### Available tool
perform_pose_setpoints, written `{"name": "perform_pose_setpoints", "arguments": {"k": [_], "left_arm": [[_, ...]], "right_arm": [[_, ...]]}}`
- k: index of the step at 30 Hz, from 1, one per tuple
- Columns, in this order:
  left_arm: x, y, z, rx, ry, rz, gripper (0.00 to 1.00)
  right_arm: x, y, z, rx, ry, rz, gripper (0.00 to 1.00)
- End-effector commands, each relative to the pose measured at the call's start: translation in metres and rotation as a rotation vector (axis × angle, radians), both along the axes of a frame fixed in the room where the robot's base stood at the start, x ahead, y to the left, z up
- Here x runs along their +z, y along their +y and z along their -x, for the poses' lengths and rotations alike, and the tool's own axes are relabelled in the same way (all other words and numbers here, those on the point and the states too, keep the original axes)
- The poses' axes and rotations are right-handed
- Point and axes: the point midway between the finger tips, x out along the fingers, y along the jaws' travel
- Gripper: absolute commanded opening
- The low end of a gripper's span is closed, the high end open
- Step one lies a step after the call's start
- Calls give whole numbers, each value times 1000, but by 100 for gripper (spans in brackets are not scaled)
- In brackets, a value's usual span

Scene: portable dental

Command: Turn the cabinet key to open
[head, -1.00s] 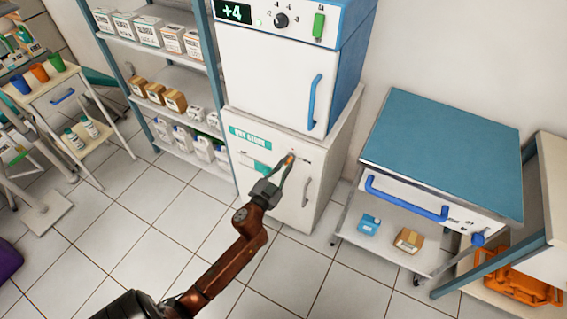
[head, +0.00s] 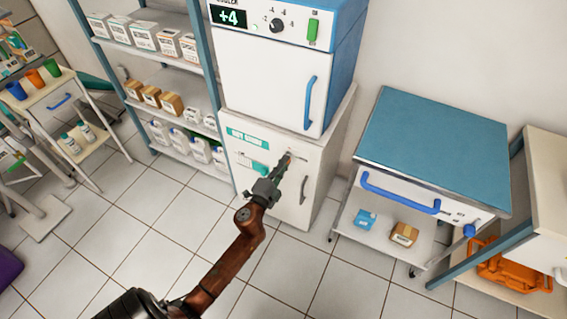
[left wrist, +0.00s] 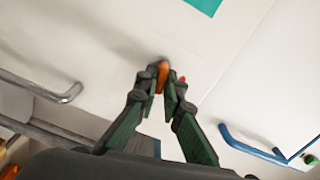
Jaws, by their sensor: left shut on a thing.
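The white lower cabinet (head: 312,220) has a teal label at its top left and a grey vertical handle (head: 303,190) on its right; its door looks closed. An orange key (left wrist: 163,75) is at the cabinet front, upright between my fingertips in the left wrist view. In the head view it is a small orange spot, mostly hidden by the fingers. My left gripper (head: 286,163) reaches up to the cabinet front and is shut on the key; it also shows in the left wrist view (left wrist: 162,88). My right gripper is not in view.
A white cooler (head: 270,85) with a blue handle stands on the cabinet. Shelves with boxes (head: 160,95) are to the left. A blue-topped cart (head: 435,150) stands to the right. The tiled floor in front is clear.

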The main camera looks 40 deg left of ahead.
Motion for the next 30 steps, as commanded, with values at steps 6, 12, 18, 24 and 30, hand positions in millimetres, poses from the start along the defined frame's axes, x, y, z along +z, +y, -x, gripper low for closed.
{"name": "perform_pose_setpoints", "arguments": {"k": [6,12,18,24,30], "left_arm": [[-1,-2,0,-3,31,-125,0],[-1,-2,0,-4,47,-194,0],[-2,-2,0,-4,54,-220,0],[-2,-2,0,-4,55,-224,0],[-2,-2,0,-4,55,-224,8]], "right_arm": [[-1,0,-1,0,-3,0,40],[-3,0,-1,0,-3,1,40],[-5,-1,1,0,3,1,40],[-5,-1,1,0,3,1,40],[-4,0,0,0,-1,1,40]]}}
